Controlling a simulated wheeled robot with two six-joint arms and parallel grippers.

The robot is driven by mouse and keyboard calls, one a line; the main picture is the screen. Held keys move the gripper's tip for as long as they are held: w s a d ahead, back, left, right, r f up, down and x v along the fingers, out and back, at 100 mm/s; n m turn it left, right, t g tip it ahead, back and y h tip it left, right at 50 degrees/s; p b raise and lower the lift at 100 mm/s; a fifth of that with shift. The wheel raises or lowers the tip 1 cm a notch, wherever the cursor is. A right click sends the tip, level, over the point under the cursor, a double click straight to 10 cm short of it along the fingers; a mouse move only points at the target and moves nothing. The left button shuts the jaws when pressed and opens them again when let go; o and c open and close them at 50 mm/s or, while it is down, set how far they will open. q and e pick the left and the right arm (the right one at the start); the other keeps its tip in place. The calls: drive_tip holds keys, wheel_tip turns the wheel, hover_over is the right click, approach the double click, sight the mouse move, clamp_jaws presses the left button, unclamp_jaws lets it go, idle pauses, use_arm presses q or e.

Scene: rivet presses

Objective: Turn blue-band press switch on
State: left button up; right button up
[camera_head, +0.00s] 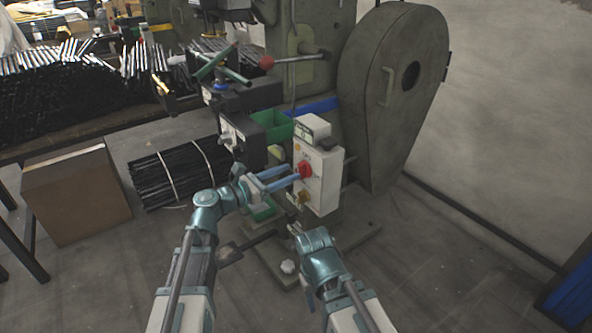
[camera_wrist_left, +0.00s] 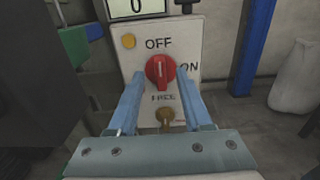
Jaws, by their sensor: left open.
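The red rotary switch (camera_head: 305,169) sits on the front of a white control box (camera_head: 325,185) on the green press. In the left wrist view the red knob (camera_wrist_left: 160,71) has its ridge roughly upright, between OFF above and FREE below; ON is to its right. A blue band (camera_head: 318,106) shows on the press behind the box. My left gripper (camera_head: 293,176) is open, its two blue fingers pointing at the box, one on each side of the knob. Contact with the knob cannot be told. My right gripper (camera_head: 296,230) is low, below the box; its jaws are unclear.
A counter (camera_wrist_left: 138,8) reading 0 sits above the switch panel. A yellow button (camera_wrist_left: 128,41) and a brass-coloured part (camera_wrist_left: 165,115) flank the knob above and below. A green bin (camera_head: 272,124) and black press parts stand left of the box. A cardboard box (camera_head: 75,195) stands on the floor.

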sight(298, 169)
use_arm(q)
drive_tip(key=shift+x, duration=1.85)
clamp_jaws()
